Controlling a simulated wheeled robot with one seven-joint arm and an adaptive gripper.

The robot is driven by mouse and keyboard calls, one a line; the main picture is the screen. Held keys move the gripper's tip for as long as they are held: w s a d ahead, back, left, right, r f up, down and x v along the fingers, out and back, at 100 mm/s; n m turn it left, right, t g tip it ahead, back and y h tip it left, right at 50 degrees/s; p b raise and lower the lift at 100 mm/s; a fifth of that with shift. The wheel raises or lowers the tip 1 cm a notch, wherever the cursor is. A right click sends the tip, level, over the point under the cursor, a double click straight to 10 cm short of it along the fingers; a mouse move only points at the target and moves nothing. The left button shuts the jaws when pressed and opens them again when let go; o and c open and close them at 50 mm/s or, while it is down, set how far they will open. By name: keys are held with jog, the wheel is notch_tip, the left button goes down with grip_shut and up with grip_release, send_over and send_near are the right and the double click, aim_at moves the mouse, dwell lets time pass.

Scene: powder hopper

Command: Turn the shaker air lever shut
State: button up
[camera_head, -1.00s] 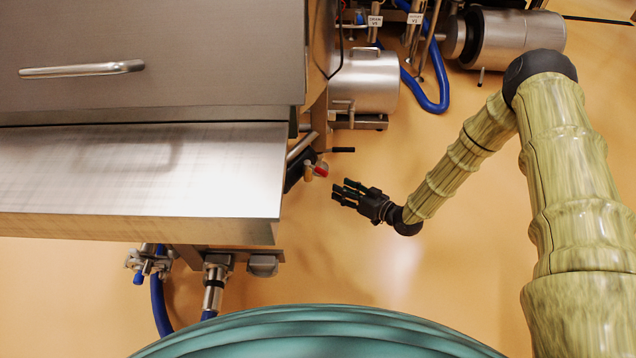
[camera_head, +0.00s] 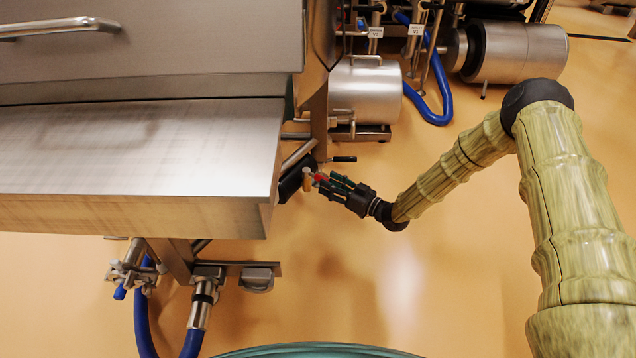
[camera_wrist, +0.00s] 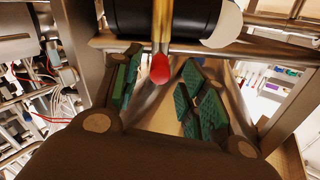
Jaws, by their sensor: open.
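The shaker air lever has a red tip (camera_head: 320,177) and sits on a brass-coloured fitting (camera_head: 307,180) beside the hopper's lower right edge. In the wrist view its red tip (camera_wrist: 159,69) hangs from a brass stem, between the two green-padded fingers. My gripper (camera_head: 332,184) is open, with its fingertips around or just beside the red tip in the head view. In the wrist view my gripper (camera_wrist: 155,85) shows a gap on both sides of the tip, so neither finger appears to touch it.
A black cylinder (camera_wrist: 175,18) lies across the top of the wrist view, behind the stem. The steel hopper ledge (camera_head: 130,155) is left of the lever. A black-handled rod (camera_head: 344,159) sticks out just above it. Open floor (camera_head: 440,270) lies to the right and below.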

aim_at(316, 177)
jog(key=shift+b+x, duration=0.8)
jog(key=shift+x, duration=1.55)
